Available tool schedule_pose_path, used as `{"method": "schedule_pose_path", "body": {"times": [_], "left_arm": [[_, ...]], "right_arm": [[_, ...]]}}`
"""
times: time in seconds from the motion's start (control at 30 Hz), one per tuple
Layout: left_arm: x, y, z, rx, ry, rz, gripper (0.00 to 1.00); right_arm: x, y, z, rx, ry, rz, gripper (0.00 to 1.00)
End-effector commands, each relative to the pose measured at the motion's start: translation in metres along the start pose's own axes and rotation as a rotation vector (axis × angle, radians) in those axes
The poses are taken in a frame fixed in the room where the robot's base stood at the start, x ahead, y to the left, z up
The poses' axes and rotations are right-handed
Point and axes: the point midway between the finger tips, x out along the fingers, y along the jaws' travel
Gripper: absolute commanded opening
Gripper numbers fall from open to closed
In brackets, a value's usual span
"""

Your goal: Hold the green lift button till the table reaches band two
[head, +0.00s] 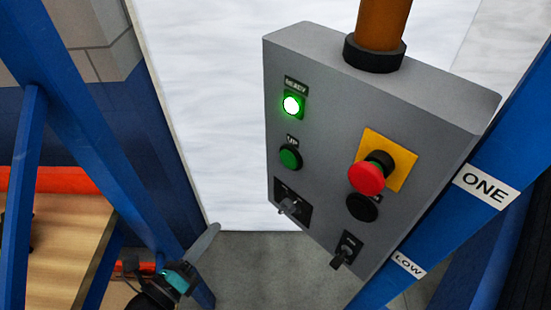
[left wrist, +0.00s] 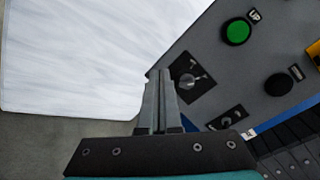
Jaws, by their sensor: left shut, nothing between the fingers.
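The green button (head: 290,157), labelled UP, is on the grey control panel (head: 325,130), below a lit green lamp (head: 292,105) labelled READY. The button also shows in the left wrist view (left wrist: 237,32), with nothing touching it. My left gripper (head: 212,232) is shut and empty, left of and below the panel, apart from the button. Its closed fingers (left wrist: 159,75) point up in the left wrist view, left of a selector switch. A blue post (head: 450,205) carries the labels ONE and LOW; no label for two shows. My right gripper is out of view.
A red emergency stop (head: 366,178) on a yellow plate and a black button (head: 362,207) sit right of the green button. Two switches (head: 290,205) (head: 342,255) stick out lower down. A wooden surface (head: 60,240) and blue beams stand at left.

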Motion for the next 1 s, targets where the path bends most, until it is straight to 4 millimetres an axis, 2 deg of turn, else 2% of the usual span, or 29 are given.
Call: {"method": "schedule_pose_path", "body": {"times": [0.03,0.1,0.2,0.33,0.53,0.87,1.0], "left_arm": [[-0.001,-0.025,0.015,0.131,0.007,-0.055,0.00],[-0.003,-0.051,0.026,0.302,0.019,-0.120,0.00],[-0.007,-0.081,0.038,0.512,0.030,-0.196,0.00],[-0.012,-0.106,0.045,0.703,0.040,-0.262,0.00],[-0.016,-0.120,0.048,0.816,0.045,-0.299,0.00],[-0.015,-0.120,0.048,0.816,0.044,-0.299,0.00],[-0.006,-0.122,0.047,0.815,0.043,-0.299,0.00]], "right_arm": [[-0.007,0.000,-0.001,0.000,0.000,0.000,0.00],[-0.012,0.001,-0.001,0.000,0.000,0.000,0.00],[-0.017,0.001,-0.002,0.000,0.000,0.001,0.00],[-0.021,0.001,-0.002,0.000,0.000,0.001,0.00],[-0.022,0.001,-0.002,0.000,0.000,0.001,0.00],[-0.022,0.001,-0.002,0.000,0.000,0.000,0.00],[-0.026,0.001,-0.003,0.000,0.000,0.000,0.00]]}}
